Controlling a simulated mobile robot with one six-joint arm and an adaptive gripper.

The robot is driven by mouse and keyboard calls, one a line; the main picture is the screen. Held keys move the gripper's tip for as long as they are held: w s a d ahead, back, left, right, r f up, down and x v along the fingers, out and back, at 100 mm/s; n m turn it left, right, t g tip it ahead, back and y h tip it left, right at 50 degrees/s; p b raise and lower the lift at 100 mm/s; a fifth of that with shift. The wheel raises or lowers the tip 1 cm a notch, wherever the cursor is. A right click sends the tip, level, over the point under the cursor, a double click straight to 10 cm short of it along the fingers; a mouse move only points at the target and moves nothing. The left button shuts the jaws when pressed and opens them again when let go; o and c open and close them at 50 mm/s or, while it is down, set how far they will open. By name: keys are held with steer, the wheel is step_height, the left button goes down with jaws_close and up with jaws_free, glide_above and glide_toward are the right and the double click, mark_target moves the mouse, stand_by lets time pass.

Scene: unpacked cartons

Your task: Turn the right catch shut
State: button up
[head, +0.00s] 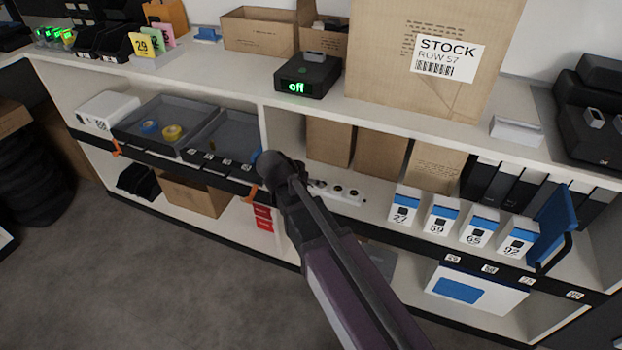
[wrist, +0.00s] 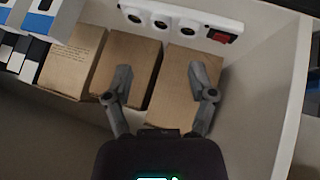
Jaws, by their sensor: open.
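Two small orange catches sit at the ends of the dark front rail (head: 180,163) below the grey trays. The right catch (head: 251,192) is just left of my arm's end and partly close behind it; its exact turn is too small to tell. The left catch (head: 117,149) is at the rail's far end. My gripper (head: 278,168) is in front of the shelf bay, its fingers mostly hidden in the head view. In the wrist view, my gripper (wrist: 160,80) is open and empty, its fingers spread before brown cartons (wrist: 188,90). No catch shows there.
A white socket strip (head: 340,192) with a red switch (wrist: 221,37) lies near my gripper. Numbered blue-and-white boxes (head: 441,216) stand to the right. A shelf divider (wrist: 265,110) is close beside the cartons. Grey floor (head: 150,270) is open in front.

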steer(key=shift+d+r, duration=0.2)
steer(key=shift+d, duration=0.05)
